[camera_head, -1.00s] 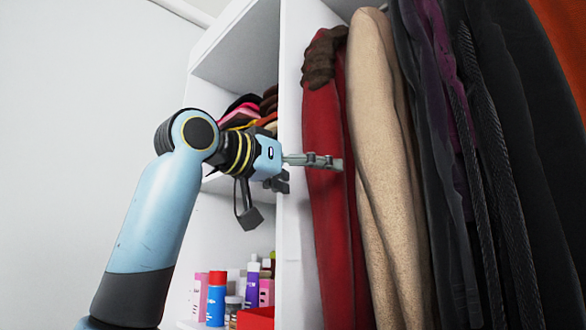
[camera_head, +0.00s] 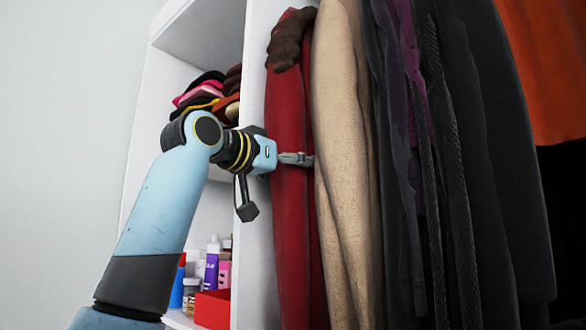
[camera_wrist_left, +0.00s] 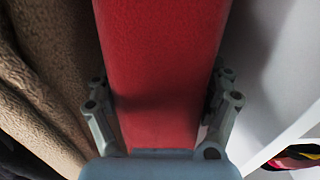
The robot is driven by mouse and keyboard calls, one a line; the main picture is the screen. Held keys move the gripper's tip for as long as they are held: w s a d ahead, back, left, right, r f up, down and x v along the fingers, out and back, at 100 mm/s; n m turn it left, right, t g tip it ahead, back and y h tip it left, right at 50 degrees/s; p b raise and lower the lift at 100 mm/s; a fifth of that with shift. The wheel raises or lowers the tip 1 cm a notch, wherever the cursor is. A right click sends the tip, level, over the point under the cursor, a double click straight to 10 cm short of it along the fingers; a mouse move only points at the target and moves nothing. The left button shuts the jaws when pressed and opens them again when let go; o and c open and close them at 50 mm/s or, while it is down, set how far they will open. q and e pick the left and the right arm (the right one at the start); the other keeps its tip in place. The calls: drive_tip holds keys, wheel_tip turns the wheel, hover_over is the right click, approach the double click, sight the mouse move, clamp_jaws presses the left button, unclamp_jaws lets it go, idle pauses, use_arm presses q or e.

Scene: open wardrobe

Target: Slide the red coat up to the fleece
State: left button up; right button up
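The red coat (camera_head: 288,120) hangs at the left end of the row, beside the white wardrobe divider. The beige, fuzzy fleece (camera_head: 340,130) hangs just right of it; their edges look close or touching in the head view. My left gripper (camera_head: 298,160) is at the coat's mid-height. In the left wrist view the coat (camera_wrist_left: 160,70) stands between my spread fingers (camera_wrist_left: 160,105), one on each side. The fleece (camera_wrist_left: 35,100) lies beyond the left finger there. Whether the fingers press on the cloth is unclear. My right gripper is not in view.
Dark garments (camera_head: 450,150) and an orange one (camera_head: 545,70) hang farther right. The white divider (camera_head: 256,240) stands close on the left. Shelves left of it hold folded clothes (camera_head: 205,92), bottles (camera_head: 212,265) and a red box (camera_head: 213,309).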

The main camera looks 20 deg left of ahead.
use_arm(q)
drive_tip(key=c, duration=1.1)
drive_tip(key=shift+o, duration=0.2)
drive_tip(key=shift+s+d, duration=0.15)
drive_tip(key=shift+d, duration=0.25)
drive_tip(key=shift+d, duration=0.15)
drive_tip(key=shift+s+d+p, duration=0.2)
drive_tip(key=shift+d+p, duration=0.05)
drive_tip(key=shift+d, duration=0.25)
drive_tip(key=shift+s+d+p, duration=0.2)
drive_tip(key=shift+d+p, duration=0.05)
drive_tip(key=shift+d, duration=0.2)
drive_tip(key=o, duration=1.6)
drive_tip(key=shift+d, duration=0.1)
